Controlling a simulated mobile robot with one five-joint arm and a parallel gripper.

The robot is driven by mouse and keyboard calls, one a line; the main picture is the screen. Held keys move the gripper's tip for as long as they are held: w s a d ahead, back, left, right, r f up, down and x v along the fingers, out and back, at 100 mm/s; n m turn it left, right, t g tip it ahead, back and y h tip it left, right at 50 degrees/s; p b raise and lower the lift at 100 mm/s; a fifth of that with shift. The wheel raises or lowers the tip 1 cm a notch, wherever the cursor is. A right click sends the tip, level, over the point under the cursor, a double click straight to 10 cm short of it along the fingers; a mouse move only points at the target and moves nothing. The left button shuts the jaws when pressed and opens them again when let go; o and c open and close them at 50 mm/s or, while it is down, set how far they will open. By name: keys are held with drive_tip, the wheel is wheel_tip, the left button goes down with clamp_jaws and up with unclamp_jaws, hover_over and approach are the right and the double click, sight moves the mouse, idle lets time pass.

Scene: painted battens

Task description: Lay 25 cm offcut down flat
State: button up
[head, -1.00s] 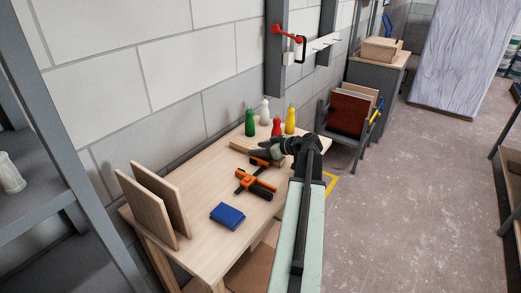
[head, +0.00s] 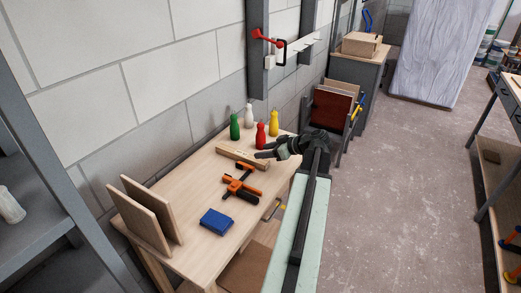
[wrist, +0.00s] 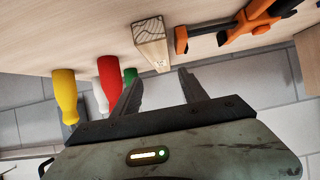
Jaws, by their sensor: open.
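A short pale wooden offcut (head: 240,158) lies lengthwise on the light wooden bench (head: 190,190), between the bottles and the orange clamps. My gripper (head: 266,152) is open and empty, just right of the offcut in the head view. In the wrist view the two dark fingers (wrist: 160,82) are spread apart, and the offcut's end shows beyond the gap between them. I see no contact.
Green (head: 234,127), white (head: 249,115), red (head: 260,136) and yellow (head: 273,123) bottles stand behind the offcut. Orange-black clamps (head: 240,186) and a blue block (head: 217,221) lie in front. Two upright boards (head: 150,213) stand at left. The floor at right is mostly clear.

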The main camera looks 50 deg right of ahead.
sight(242, 153)
drive_tip(key=w+g+p, duration=0.1)
drive_tip(key=w+p, duration=0.1)
drive_tip(key=w, duration=0.1)
drive_tip(key=w+g+p, duration=0.2)
drive_tip(key=w, duration=0.1)
drive_tip(key=shift+w+a+r, duration=0.1)
drive_tip(key=shift+a+r, duration=0.1)
drive_tip(key=shift+f, duration=0.25)
drive_tip(key=shift+w+f+b, duration=0.55)
drive_tip(key=shift+f+b, duration=0.35)
drive_tip(key=shift+b, duration=0.3)
drive_tip(key=shift+w+a+f, duration=0.1)
drive_tip(key=shift+w+f, duration=0.05)
drive_tip(key=shift+w, duration=0.15)
drive_tip(key=b+x, duration=0.4)
drive_tip(key=x, duration=0.1)
drive_tip(key=shift+s+f, duration=0.2)
drive_tip(key=shift+r, duration=0.15)
clamp_jaws()
